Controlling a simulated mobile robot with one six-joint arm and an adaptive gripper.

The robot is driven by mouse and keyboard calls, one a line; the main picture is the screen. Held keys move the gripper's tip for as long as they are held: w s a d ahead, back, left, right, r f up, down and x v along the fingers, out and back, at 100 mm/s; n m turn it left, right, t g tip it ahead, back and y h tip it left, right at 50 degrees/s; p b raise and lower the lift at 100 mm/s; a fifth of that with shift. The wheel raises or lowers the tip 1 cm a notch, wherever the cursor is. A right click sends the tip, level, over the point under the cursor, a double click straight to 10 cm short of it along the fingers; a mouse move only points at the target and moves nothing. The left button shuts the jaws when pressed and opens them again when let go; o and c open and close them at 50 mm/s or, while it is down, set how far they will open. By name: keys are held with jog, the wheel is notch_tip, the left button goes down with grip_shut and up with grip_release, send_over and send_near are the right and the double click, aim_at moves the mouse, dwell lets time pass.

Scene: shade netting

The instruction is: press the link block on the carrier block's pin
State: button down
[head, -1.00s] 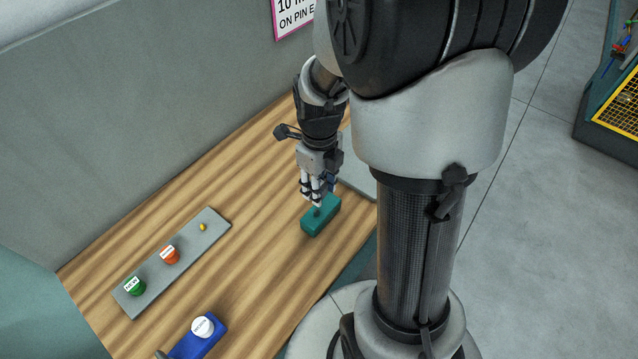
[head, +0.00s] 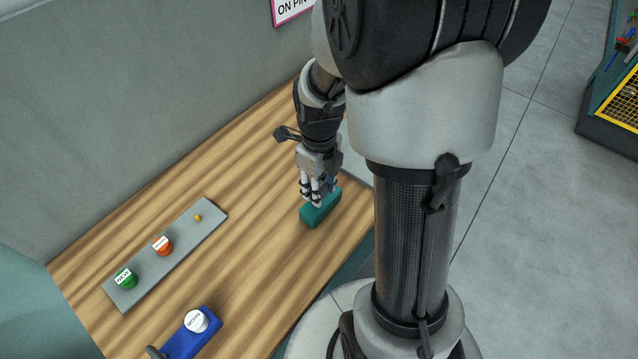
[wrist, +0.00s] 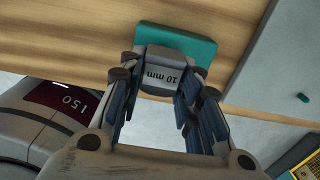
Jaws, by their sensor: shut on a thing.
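My gripper (head: 316,202) points down and is shut on the link block, a small grey block (wrist: 166,72) marked "10 mm" in the wrist view. The carrier block, a teal block (head: 318,213), lies on the wooden table below the fingers. It also shows behind the grey block in the wrist view (wrist: 205,50). The fingertips overlap the carrier's top in the head view. The pin is hidden, and I cannot tell whether the link block touches it or sits on it.
A grey strip (head: 190,248) with a green cap (head: 126,279), an orange cap (head: 162,246) and a small yellow knob (head: 198,217) lies to the left. A blue block (head: 190,341) with a white cap (head: 196,320) is at the front. Bare tabletop lies between.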

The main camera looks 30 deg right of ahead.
jog(key=shift+f+b, duration=0.4)
jog(key=shift+f, duration=0.45)
jog(key=shift+f+b, duration=0.6)
jog(key=shift+f, duration=0.45)
dwell(0.7)
jog(key=shift+f+b, duration=0.45)
jog(key=shift+f, duration=0.2)
jog(key=c, duration=1.1)
grip_release()
notch_tip(320, 180, up, 12)
jog(key=shift+r, duration=0.1)
jog(key=shift+a, duration=0.1)
